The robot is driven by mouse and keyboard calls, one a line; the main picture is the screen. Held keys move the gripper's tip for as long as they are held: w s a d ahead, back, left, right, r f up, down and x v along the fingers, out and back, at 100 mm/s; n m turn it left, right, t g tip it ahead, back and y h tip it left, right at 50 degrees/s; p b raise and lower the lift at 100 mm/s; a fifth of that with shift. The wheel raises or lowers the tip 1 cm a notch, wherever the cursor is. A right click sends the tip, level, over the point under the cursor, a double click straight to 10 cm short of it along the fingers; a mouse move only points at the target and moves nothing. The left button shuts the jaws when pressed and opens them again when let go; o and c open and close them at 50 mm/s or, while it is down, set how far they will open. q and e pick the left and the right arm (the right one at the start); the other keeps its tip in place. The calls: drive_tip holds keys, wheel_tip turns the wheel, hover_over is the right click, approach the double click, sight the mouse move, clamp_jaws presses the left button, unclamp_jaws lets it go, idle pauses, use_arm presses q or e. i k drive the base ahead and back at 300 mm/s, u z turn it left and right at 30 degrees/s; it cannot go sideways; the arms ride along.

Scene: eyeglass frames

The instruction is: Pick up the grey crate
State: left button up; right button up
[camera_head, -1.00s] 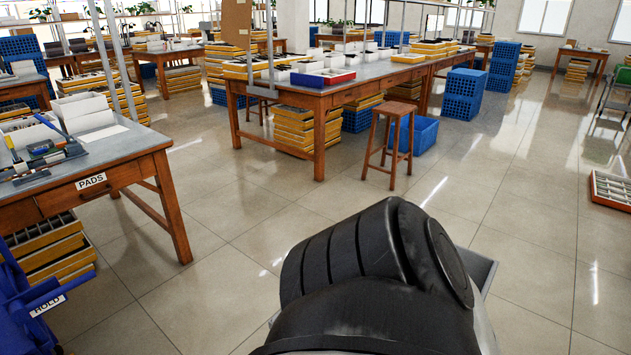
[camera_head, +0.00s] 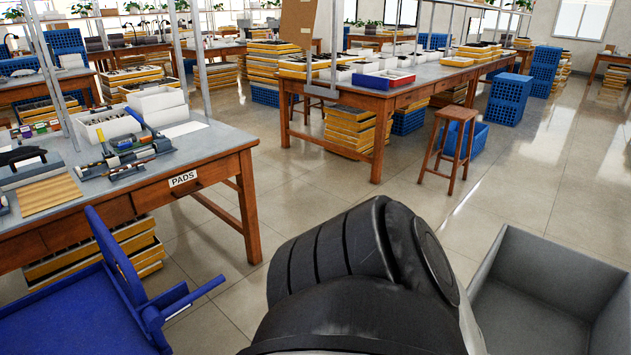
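The grey crate (camera_head: 548,262) is an open, empty-looking box at the lower right. Its near part is cut off by the picture edge and its left side is partly hidden behind my black arm link. I cannot tell whether it stands on something or is held. Neither of my grippers shows; only a rounded black arm link of mine fills the lower middle.
A wooden workbench (camera_head: 215,145) labelled PADS stands on the left with tools and white boxes. A blue cart (camera_head: 75,310) is at the lower left. A wooden stool (camera_head: 455,140) stands beyond the crate. Tiled floor (camera_head: 330,190) lies open between.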

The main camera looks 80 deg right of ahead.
sight(530, 293)
drive_tip(key=z, duration=4.15)
drive_tip(key=i, duration=0.5)
drive_tip(key=u, duration=0.05)
drive_tip(key=k, duration=1.1)
drive_tip(key=u, duration=0.65)
drive_tip(key=i, duration=1.15)
drive_tip(key=z, duration=0.7)
